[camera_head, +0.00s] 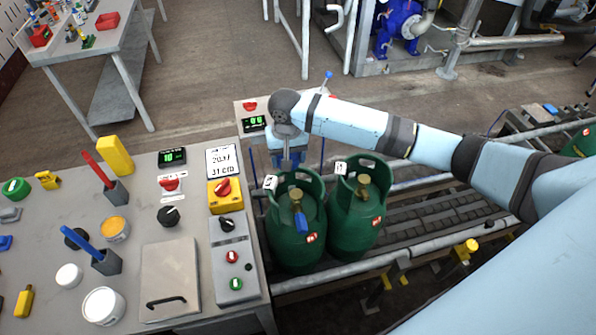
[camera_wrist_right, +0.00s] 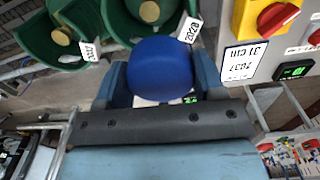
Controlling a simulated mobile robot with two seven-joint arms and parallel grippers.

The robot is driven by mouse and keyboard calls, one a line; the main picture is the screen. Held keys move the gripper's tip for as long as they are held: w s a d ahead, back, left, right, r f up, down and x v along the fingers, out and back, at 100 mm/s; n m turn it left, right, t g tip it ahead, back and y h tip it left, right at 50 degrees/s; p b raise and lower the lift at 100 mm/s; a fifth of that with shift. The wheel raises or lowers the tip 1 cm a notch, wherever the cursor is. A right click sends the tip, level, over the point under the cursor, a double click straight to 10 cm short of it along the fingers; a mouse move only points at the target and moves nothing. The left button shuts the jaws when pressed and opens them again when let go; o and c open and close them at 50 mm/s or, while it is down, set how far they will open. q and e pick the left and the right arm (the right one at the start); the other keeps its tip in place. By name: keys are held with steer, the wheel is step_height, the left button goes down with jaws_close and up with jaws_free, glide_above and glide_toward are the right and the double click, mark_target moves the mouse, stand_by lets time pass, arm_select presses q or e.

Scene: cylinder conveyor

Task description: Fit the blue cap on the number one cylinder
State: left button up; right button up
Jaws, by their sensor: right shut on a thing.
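Two green cylinders stand side by side on the conveyor: the left one (camera_head: 296,250) next to the console and the right one (camera_head: 355,222). Each has a collar, a brass valve and a white tag. I cannot tell from the tags which is number one. My right gripper (camera_head: 287,160) is above and behind the left cylinder's collar. In the wrist view it is shut on a rounded blue cap (camera_wrist_right: 160,68), close to the collars. The head view does not clearly show the held cap. My left gripper is out of view.
The grey console (camera_head: 200,250) on the left carries switches, displays, a label card (camera_head: 221,161) and small pots. Conveyor rails (camera_head: 420,240) run to the right, with open rollers beside the cylinders. A workbench (camera_head: 95,45) stands at the back left.

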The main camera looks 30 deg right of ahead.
steer(key=w+d+f+m, duration=0.1)
steer(key=d+f+m, duration=0.1)
steer(key=f, duration=0.8)
steer(key=shift+d, duration=0.5)
steer(key=shift+r, duration=0.1)
steer(key=shift+f+p, duration=0.4)
steer(key=shift+f, duration=0.05)
step_height(320, 180, down, 3)
steer(key=shift+a+f+b, duration=0.1)
steer(key=shift+f+b, duration=0.05)
steer(key=shift+b, duration=0.45)
steer(key=shift+f, duration=0.85)
